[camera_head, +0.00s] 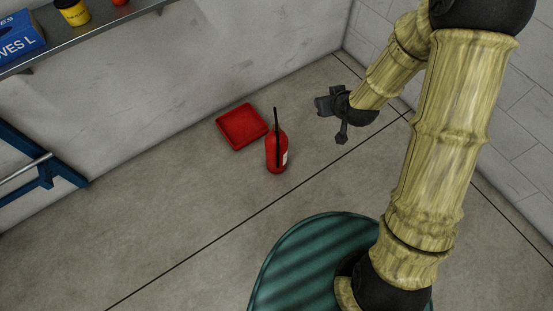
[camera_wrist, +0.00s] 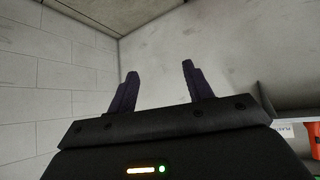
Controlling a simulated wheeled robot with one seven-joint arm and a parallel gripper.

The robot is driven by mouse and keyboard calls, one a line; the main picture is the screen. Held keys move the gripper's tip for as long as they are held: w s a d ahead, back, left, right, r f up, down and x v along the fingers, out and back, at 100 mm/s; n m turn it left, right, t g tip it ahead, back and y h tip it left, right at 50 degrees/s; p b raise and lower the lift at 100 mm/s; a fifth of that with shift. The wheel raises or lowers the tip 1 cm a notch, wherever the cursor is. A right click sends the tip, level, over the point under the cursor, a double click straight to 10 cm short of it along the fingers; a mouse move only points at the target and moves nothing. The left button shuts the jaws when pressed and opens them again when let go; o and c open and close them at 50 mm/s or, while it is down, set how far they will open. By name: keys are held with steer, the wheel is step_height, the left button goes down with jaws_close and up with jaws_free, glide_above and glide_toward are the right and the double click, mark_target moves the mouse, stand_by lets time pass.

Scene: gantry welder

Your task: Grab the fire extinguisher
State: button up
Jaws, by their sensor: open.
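The red fire extinguisher (camera_head: 273,154) stands upright on the floor near the middle of the head view. It has a dark hose or handle on top and a white label on its right side. My gripper (camera_head: 328,119) is up and to the right of it in the picture, apart from it. In the wrist view my gripper (camera_wrist: 159,76) shows two spread dark fingers with nothing between them. The extinguisher cannot be made out in the wrist view.
A flat red square object (camera_head: 242,127) lies just behind and left of the extinguisher. A wall shelf (camera_head: 92,42) at upper left holds a blue box (camera_head: 17,45) and a yellow tub (camera_head: 72,12). A blue frame (camera_head: 38,165) stands at left. Floor in front is clear.

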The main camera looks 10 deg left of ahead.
steer(key=w+a+f+t+y+b, duration=0.1)
steer(key=a+f+b, duration=0.35)
steer(key=f, duration=0.35)
steer(key=w+a+f+n+t+y+b, duration=0.1)
steer(key=a+f+t+b, duration=0.15)
steer(key=f+b, duration=0.4)
steer(key=a+f+y+b, duration=0.2)
steer(key=a+f+b, duration=0.2)
steer(key=f, duration=0.5)
steer(key=s+a+f+m+t+b, duration=0.1)
steer(key=f+t+b, duration=0.1)
steer(key=f+b, duration=0.4)
steer(key=s+a+f+m+t+h+b, duration=0.1)
steer(key=s+a+f+t+b, duration=0.1)
steer(key=f+b, duration=0.5)
step_height(320, 180, down, 4)
steer(key=shift+s+r+m+t, duration=0.2)
steer(key=shift+m+t, duration=0.1)
steer(key=shift+t, duration=0.45)
steer(key=shift+w, duration=0.1)
